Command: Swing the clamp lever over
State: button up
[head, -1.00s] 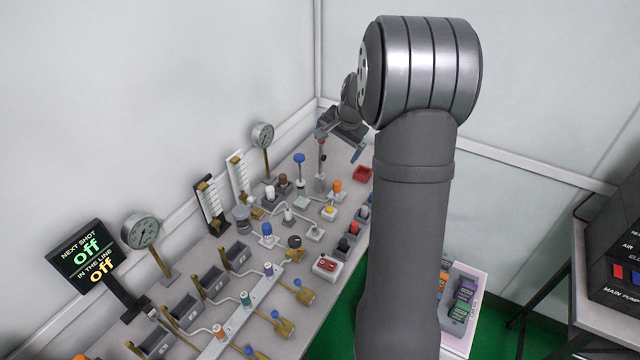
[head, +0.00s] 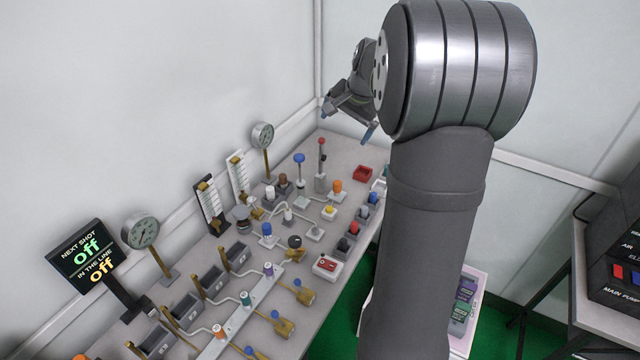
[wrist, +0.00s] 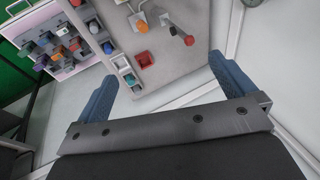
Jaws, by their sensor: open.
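An upright lever with a red knob (head: 321,143) stands on a grey block near the far end of the bench; I take it for the clamp lever, though no label shows. In the wrist view its red knob (wrist: 188,40) is in front of the gripper, apart from the fingers. My gripper (head: 347,122) is open and empty, raised above and to the right of the lever in the head view. Its two blue fingers (wrist: 160,76) are spread wide in the wrist view.
A blue-knobbed lever (head: 299,160) stands left of the red-knobbed one. A small red tray (head: 362,174) lies to the right, also in the wrist view (wrist: 145,58). A round gauge (head: 262,136) stands behind. Several valves and switches crowd the nearer bench.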

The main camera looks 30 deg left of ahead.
jog(key=shift+s+d+r, duration=0.1)
jog(key=shift+d+r, duration=0.05)
jog(key=shift+r, duration=0.3)
